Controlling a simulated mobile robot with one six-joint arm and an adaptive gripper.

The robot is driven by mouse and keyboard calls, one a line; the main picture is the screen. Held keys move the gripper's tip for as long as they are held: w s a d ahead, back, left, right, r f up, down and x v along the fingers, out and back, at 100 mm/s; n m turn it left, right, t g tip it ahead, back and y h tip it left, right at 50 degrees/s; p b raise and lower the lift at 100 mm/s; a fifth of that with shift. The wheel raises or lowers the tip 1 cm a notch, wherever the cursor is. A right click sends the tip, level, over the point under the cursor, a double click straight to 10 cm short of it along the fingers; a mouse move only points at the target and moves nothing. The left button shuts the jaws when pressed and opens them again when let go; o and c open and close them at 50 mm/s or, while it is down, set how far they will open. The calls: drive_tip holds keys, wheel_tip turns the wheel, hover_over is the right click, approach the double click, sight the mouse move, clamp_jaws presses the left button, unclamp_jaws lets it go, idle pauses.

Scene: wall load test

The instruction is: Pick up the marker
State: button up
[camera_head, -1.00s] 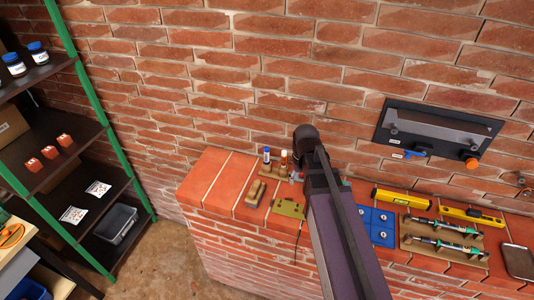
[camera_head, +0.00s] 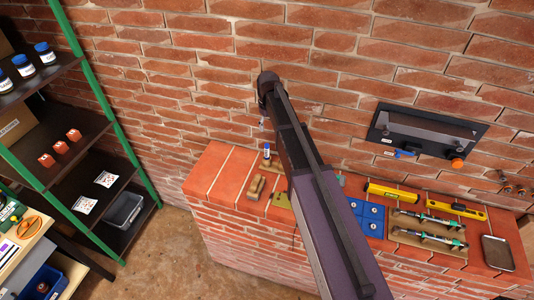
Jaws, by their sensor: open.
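A slim upright marker-like item with a blue cap (camera_head: 267,152) stands at the back left of the brick ledge, close to the wall. It seems to stand in a small wooden block (camera_head: 270,163). My dark arm crosses the middle of the view, just right of this item, and hides part of the ledge behind it. The end of my arm with the gripper is hidden behind the arm link, so I cannot see the jaws or what is between them.
On the brick ledge (camera_head: 222,168) lie brown blocks (camera_head: 256,187), a blue tray (camera_head: 372,217), yellow levels (camera_head: 390,194) and a rack of tools (camera_head: 428,229). A shelf (camera_head: 70,135) stands at the left.

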sight(267, 145)
drive_tip(key=shift+f, duration=0.1)
wheel_tip(267, 145, down, 8)
drive_tip(key=b, duration=0.8)
drive_tip(key=shift+f+b, duration=0.25)
drive_tip(key=shift+b, duration=0.1)
drive_tip(key=shift+f, duration=0.1)
drive_tip(key=shift+a+f+b, duration=0.15)
drive_tip(key=shift+f+b, duration=1.1)
drive_tip(key=shift+b, duration=0.05)
drive_tip(key=shift+a+f+b, duration=0.1)
drive_tip(key=shift+f+b, duration=1.15)
drive_tip(key=shift+b, duration=0.05)
clamp_jaws()
